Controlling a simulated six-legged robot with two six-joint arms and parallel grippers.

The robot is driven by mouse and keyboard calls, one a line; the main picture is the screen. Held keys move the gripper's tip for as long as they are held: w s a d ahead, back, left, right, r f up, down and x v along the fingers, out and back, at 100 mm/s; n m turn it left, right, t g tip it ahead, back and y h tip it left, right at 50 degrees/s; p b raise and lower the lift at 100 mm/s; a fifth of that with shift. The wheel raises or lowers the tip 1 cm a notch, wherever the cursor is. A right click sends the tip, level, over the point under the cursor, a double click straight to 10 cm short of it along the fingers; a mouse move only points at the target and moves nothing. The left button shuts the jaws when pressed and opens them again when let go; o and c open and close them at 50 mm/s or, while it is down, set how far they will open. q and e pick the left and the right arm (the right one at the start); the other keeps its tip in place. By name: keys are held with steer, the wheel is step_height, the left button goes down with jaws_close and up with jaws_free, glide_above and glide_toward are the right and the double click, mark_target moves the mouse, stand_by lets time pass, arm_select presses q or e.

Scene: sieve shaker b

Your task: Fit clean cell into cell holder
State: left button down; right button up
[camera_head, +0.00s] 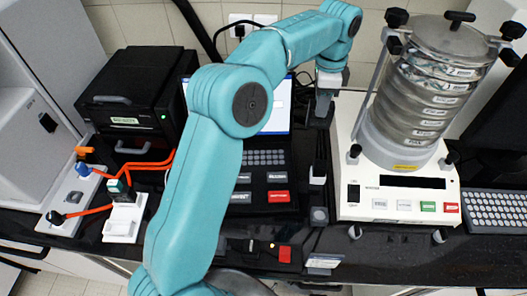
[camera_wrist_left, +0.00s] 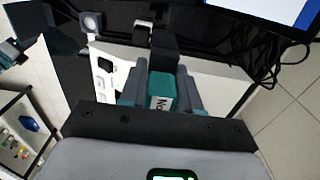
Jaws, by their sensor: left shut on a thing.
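My left gripper (camera_head: 325,102) points down between the laptop and the sieve shaker. In the left wrist view its grey fingers (camera_wrist_left: 160,95) are shut on a small teal-topped block with a white label (camera_wrist_left: 161,88), which looks like the cell. Its lower part is hidden. Beyond it in that view stands a black block (camera_wrist_left: 163,48), apparently part of a dark rail-like unit that also shows in the head view with a pale square piece (camera_head: 318,176) and a grey square piece (camera_head: 319,214). I cannot tell which part is the cell holder, or whether the cell touches it. My right gripper is not in view.
The sieve shaker's white base (camera_head: 398,197) stands close on the right. The laptop keyboard (camera_head: 264,158) lies to the left. A white stand with a green-topped piece (camera_head: 122,220) and orange hoses are farther left, below a black printer-like box (camera_head: 135,88). My left arm hides much of the middle.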

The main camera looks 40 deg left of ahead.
mark_target(309, 127)
arm_select(q)
steer(key=f, duration=0.1)
steer(key=s+a+f, duration=0.1)
steer(key=f, duration=0.1)
steer(key=shift+s+a+f, duration=0.15)
steer(key=shift+s+f, duration=0.1)
steer(key=f, duration=1)
steer(key=w+d+f, duration=0.1)
steer(key=f, duration=0.5)
steer(key=shift+a+f, duration=0.1)
steer(key=shift+a, duration=0.1)
steer(key=shift+s+a, duration=0.15)
steer(key=shift+s, duration=0.05)
steer(key=shift+w+d, duration=0.1)
steer(key=shift+d, duration=0.1)
steer(key=c, duration=0.8)
jaws_free()
steer(key=shift+w+f, duration=0.1)
steer(key=shift+s+a, duration=0.1)
steer(key=shift+s, duration=0.1)
